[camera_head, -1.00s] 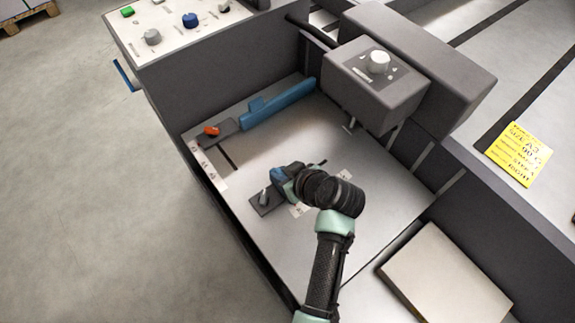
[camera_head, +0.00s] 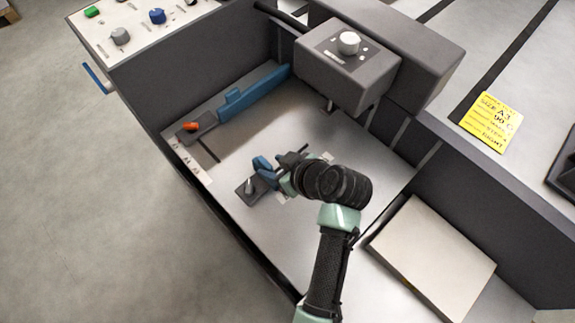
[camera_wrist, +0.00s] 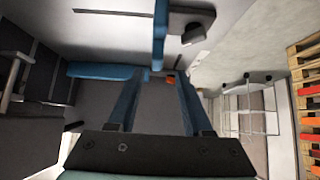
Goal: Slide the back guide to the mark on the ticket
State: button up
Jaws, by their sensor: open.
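A short blue guide (camera_head: 262,164) with a grey lever on a dark plate (camera_head: 246,192) stands near the front of the grey tray (camera_head: 330,222). A long blue guide (camera_head: 262,92) lies along the tray's far wall, with an orange lever (camera_head: 191,126) at its left end. I cannot tell by sight which is the back guide. My gripper (camera_head: 280,168) is open, low over the tray and close beside the short guide. In the wrist view its fingers (camera_wrist: 157,76) are apart with nothing gripped; the short guide (camera_wrist: 160,32) shows just beyond them. Contact is unclear. The yellow ticket (camera_head: 492,122) reads size A3.
A grey box with a white knob (camera_head: 348,43) overhangs the tray's back right. A control panel with coloured knobs (camera_head: 157,16) is at upper left. A paper stack (camera_head: 435,258) lies right of my arm. The tray is open between the two guides.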

jog(key=v, duration=0.7)
jog(key=shift+p, duration=0.3)
jog(key=w+d+r+m+t+h+p, duration=0.15)
jog(key=w+r+t, duration=0.25)
jog(key=r, duration=0.9)
jog(key=w+r+m+t+h+p, duration=0.1)
jog(key=w+r+t+p, duration=0.2)
jog(key=r, duration=0.9)
jog(key=w+d+r+m+t+h+p, duration=0.1)
jog(key=w+r+m+t+h+p, duration=0.2)
jog(key=r, duration=1)
jog(key=s+a+r+m+t+p, duration=0.1)
jog(key=s+r+t, duration=0.2)
jog(key=r, duration=0.7)
jog(key=s+r+m+t+p, duration=0.1)
jog(key=s+r+t, duration=0.3)
jog(key=r, duration=0.7)
jog(key=s+a+r+m+t+p, duration=0.1)
jog(key=s+r+t, duration=0.3)
jog(key=r, duration=0.7)
jog(key=shift+s+a+h+p, duration=0.3)
jog(key=shift+s+h+p, duration=0.25)
jog(key=shift+s, duration=0.55)
